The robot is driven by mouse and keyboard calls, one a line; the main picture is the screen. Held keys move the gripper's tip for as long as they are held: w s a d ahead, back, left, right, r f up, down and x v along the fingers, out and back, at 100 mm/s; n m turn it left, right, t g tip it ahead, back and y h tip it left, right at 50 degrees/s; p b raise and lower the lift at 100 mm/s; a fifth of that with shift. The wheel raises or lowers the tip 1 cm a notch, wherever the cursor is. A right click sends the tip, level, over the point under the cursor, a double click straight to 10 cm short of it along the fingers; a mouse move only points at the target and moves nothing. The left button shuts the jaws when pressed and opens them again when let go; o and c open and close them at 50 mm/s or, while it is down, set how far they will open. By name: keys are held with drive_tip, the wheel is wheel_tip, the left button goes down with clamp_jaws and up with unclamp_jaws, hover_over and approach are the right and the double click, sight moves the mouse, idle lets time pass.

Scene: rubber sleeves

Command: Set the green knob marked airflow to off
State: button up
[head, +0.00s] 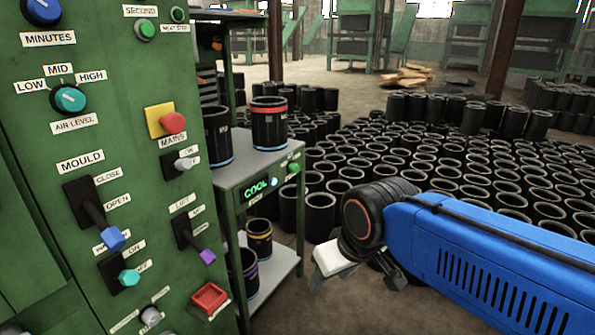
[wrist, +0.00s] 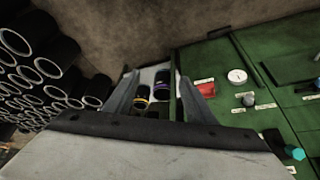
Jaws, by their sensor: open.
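No label reading airflow is legible. On the green panel (head: 170,60) in the head view, a round teal-green knob (head: 70,99) is labelled AIR LEVEL; its marks read LOW, MID and HIGH. Lower down, a teal-tipped lever (head: 129,277) sits beside an ON label and a lower, unclear label; its name label is partly covered. The lever tilts down, and its teal tip also shows in the wrist view (wrist: 295,152). My gripper (head: 352,277) is right of the panel, apart from the controls. In the wrist view, its two fingers (wrist: 159,92) are spread and empty.
Many black sleeves (head: 450,170) cover the floor behind.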

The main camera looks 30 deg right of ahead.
drive_tip(key=w+a+m+g+y, duration=0.35)
drive_tip(key=w+m+y, duration=0.25)
drive_tip(key=w+m, duration=0.3)
drive_tip(key=m+t+y, duration=0.3)
drive_tip(key=m+t, duration=1.1)
drive_tip(key=m, duration=0.7)
approach(297, 168)
drive_tip(key=x, duration=0.9)
drive_tip(key=shift+w, duration=0.25)
